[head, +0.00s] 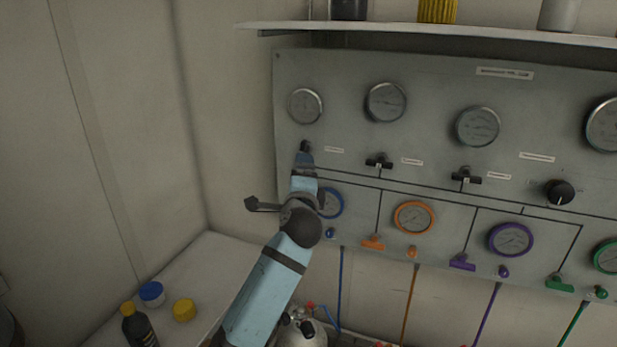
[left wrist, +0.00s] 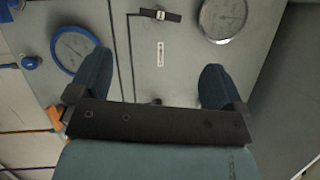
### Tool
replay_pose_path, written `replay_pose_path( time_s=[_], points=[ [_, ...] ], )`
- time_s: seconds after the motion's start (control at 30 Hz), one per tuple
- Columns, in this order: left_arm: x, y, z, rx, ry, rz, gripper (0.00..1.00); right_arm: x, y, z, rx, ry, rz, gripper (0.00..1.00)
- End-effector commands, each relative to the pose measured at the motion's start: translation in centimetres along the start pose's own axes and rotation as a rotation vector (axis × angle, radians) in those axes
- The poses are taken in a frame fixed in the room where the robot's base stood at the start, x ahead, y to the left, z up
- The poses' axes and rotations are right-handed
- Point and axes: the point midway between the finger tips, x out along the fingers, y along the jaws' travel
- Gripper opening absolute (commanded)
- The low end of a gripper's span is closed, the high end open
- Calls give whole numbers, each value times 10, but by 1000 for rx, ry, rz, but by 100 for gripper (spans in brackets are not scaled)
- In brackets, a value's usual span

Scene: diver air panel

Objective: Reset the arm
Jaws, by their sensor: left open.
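My left arm rises from the bottom of the head view, and its gripper (head: 304,160) is at the left end of the grey panel (head: 430,90), below the leftmost gauge (head: 305,105). A dark knob or valve handle (head: 305,146) shows just above the fingertips, mostly hidden. In the left wrist view the two blue fingers stand wide apart and the gripper (left wrist: 153,75) is open. A small dark part (left wrist: 155,101) shows between them near the palm; I cannot tell whether they touch it. A black valve handle (left wrist: 160,14) lies beyond the fingertips. My right gripper is not in view.
Black valve handles (head: 379,162) and (head: 465,178) and a round black knob (head: 560,192) are to the right. Below are blue (head: 330,203), orange (head: 414,217) and purple (head: 511,240) gauges. A shelf (head: 430,32) overhangs the panel. A bottle (head: 138,327) stands lower left.

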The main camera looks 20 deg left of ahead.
Motion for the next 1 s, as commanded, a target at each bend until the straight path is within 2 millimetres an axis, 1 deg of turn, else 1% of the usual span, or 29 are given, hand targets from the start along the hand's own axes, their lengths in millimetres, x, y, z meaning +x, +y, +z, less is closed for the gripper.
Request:
replay_pose_path(
  time_s=[0.13, 0.17, 0.2, 0.27, 0.37, 0.4, 0.47, 0.5, 0.57, 0.6, 0.67, 0.7, 0.77, 0.8, 0.83, 0.9, 1.0],
  points=[
    [-1, 2, 0, -3, 2, 2, 96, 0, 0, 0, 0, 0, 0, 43],
    [-2, 5, -1, -7, 6, 7, 96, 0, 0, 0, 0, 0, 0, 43],
    [-4, 13, -1, -19, 14, 16, 96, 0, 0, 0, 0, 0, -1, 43],
    [-11, 33, -3, -53, 37, 42, 96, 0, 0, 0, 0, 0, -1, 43],
    [-33, 86, -8, -158, 98, 115, 96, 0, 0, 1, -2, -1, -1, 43],
    [-46, 112, -9, -215, 124, 156, 96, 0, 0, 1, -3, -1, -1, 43],
    [-70, 152, -11, -315, 163, 223, 96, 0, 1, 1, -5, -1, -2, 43],
    [-88, 178, -11, -385, 184, 269, 96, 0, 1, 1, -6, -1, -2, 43],
    [-116, 215, -10, -494, 208, 344, 96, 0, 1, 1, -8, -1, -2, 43],
    [-137, 237, -9, -569, 220, 393, 96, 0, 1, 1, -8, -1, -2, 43],
    [-170, 270, -5, -685, 228, 471, 96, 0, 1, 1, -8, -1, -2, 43],
    [-192, 290, -2, -762, 227, 524, 96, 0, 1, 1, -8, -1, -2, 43],
    [-228, 316, 4, -882, 217, 602, 96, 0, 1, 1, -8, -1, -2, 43],
    [-252, 332, 8, -959, 206, 652, 96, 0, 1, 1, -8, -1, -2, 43],
    [-269, 343, 12, -1017, 194, 688, 96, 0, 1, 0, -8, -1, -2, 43],
    [-307, 362, 20, -1143, 161, 765, 96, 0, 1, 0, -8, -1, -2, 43],
    [-352, 382, 31, -1291, 106, 852, 96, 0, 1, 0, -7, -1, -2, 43]
  ],
)
